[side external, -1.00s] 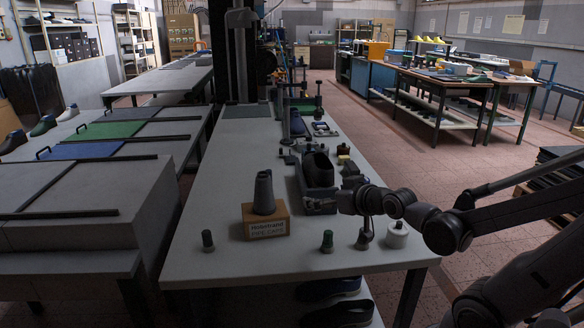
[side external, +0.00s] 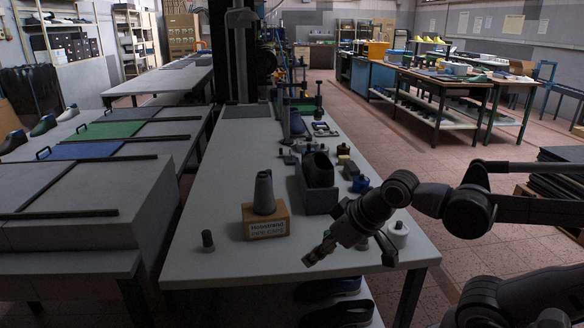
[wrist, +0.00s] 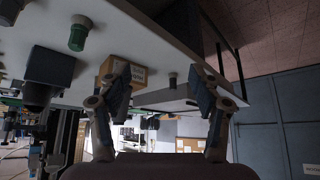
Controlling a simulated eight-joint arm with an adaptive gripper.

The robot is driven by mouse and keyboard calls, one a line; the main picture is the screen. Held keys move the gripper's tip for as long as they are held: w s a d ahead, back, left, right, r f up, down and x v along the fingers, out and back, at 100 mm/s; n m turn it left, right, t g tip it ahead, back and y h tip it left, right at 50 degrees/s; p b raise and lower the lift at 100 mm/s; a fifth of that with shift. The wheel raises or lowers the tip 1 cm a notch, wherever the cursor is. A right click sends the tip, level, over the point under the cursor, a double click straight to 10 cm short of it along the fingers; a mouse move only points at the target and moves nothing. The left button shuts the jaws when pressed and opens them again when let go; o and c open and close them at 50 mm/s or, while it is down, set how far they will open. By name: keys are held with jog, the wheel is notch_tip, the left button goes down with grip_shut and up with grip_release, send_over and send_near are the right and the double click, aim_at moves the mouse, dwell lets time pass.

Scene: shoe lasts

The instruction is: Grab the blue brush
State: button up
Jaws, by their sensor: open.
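The blue piece is not recognisable there.
A cardboard box (side external: 266,222) with a grey cone (side external: 264,192) stands left of my gripper. A small dark piece (side external: 207,240) is further left. A white round jar (side external: 398,235) stands near the right front corner.

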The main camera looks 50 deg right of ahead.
jog(key=shift+c, duration=0.3)
jog(key=w+d+r+m+g, duration=0.1)
jog(key=w+d+r, duration=0.3)
jog(key=w, duration=0.5)
jog(key=w+d+r+h, duration=0.1)
jog(key=w+d+r, duration=0.1)
jog(key=w+d, duration=0.55)
jog(key=w+d+r+m+g, duration=0.1)
jog(key=w+d+r, duration=0.25)
jog(key=w, duration=0.65)
jog(key=w+d+f, duration=0.5)
jog(key=w+d, duration=0.2)
jog(key=d, duration=0.2)
jog(key=shift+m+g, duration=0.3)
jog(key=shift+m, duration=0.1)
jog(key=shift+a+x, duration=0.1)
jog(key=shift+x, duration=2.55)
jog(key=shift+a+x, duration=0.15)
jog(key=shift+x, duration=2.5)
grip_shut()
